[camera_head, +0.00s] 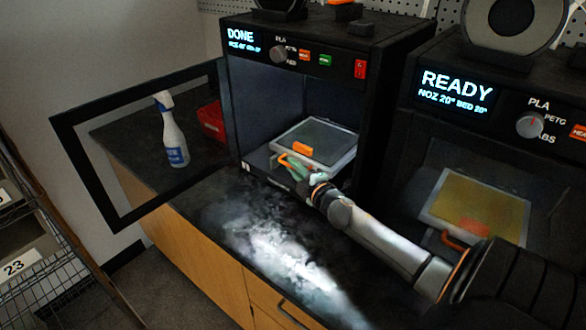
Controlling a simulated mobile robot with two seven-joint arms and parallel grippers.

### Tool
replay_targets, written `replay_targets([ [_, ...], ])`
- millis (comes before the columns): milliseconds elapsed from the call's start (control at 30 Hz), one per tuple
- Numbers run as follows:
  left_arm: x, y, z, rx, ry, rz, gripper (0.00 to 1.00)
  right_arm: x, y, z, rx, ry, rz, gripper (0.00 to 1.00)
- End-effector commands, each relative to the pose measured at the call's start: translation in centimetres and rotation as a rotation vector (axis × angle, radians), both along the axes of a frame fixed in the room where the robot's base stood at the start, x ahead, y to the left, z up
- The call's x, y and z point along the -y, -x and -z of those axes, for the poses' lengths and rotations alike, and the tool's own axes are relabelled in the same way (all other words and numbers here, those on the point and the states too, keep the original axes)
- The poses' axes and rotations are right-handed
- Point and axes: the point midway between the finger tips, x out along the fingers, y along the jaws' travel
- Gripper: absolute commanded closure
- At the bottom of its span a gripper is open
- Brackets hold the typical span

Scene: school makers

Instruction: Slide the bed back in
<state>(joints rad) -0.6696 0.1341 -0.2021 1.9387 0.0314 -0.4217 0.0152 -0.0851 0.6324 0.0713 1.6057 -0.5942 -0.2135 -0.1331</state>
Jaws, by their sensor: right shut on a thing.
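The bed (325,134) is a flat plate with a pale frame in the left printer (300,90), whose display reads DONE. It lies level near the open front of the chamber. A small orange piece (303,149) sits by its front edge. My right gripper (290,167) is at the bed's front, shut on what looks like the orange handle (284,160); the fingers partly hide the grip. My left gripper is not in view.
The left printer's framed door (66,133) stands open to the left. Behind it are a spray bottle (173,138) and a red container (212,121). The right printer (450,120) reads READY, with its own bed inside. The dark counter (225,205) in front is clear.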

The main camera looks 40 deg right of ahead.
Motion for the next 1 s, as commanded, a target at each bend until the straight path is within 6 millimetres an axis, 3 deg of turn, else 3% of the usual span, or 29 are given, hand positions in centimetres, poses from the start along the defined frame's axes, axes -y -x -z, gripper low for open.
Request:
replay_targets([
  [67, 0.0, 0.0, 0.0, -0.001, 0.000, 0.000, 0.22, 0.6, 0.0, -0.4, 0.005, 0.007, 0.013, 1.00],
  [100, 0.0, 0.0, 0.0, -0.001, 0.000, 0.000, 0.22, 0.7, -0.1, -0.5, 0.005, 0.008, 0.014, 0.86],
  [367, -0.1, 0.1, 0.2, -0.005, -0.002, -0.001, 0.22, 0.5, 0.0, -0.3, 0.003, 0.006, 0.011, 0.58],
  [733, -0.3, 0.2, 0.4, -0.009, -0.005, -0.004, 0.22, -0.4, 0.1, -0.2, 0.002, 0.002, 0.007, 0.58],
  [1000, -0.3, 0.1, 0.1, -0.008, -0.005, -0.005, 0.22, -4.9, 0.7, -0.2, 0.002, 0.000, 0.005, 0.58],
])
